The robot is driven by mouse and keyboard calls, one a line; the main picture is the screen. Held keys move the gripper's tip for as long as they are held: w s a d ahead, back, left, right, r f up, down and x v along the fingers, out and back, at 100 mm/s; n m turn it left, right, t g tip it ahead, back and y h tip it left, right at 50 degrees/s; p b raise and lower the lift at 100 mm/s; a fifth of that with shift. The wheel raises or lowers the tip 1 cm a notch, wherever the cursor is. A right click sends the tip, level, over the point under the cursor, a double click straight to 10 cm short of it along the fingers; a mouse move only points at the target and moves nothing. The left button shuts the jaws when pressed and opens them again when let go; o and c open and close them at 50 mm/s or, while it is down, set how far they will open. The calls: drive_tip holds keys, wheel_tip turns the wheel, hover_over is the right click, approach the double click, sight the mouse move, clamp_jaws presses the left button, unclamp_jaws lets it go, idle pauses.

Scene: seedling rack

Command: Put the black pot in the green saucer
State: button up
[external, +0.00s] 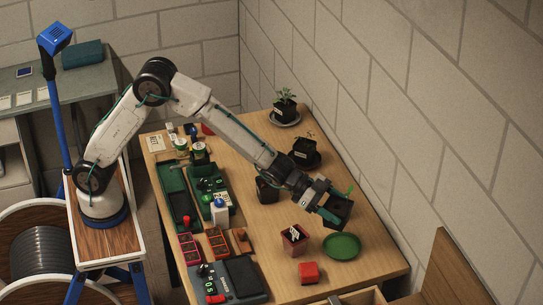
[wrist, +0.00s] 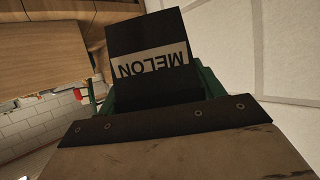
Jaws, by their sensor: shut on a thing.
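My gripper (external: 324,205) is shut on a black pot (external: 338,212) with a green seedling, held tilted above the table. In the wrist view the black pot (wrist: 150,33) has a pale label reading MELON, upside down. Green fingers show at its sides, partly hidden by the plate in front. The green saucer (external: 342,246) lies empty on the table, just in front of the held pot and apart from it.
A reddish pot (external: 295,238) stands left of the saucer, with a red block (external: 309,273) in front. Another black pot (external: 267,190) stands behind. Potted plants on dark saucers (external: 317,161) line the wall side. Trays and tools crowd the left; the table (external: 375,260) is bare right of the saucer.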

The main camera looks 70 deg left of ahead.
wheel_tip(320, 180, down, 9)
drive_tip(key=shift+f, duration=0.1)
idle(0.3)
drive_tip(key=shift+f, duration=0.15)
drive_tip(key=shift+f, duration=0.4)
drive_tip(key=o, duration=1.1)
drive_tip(key=shift+o, duration=0.3)
drive_tip(key=shift+r, duration=0.1)
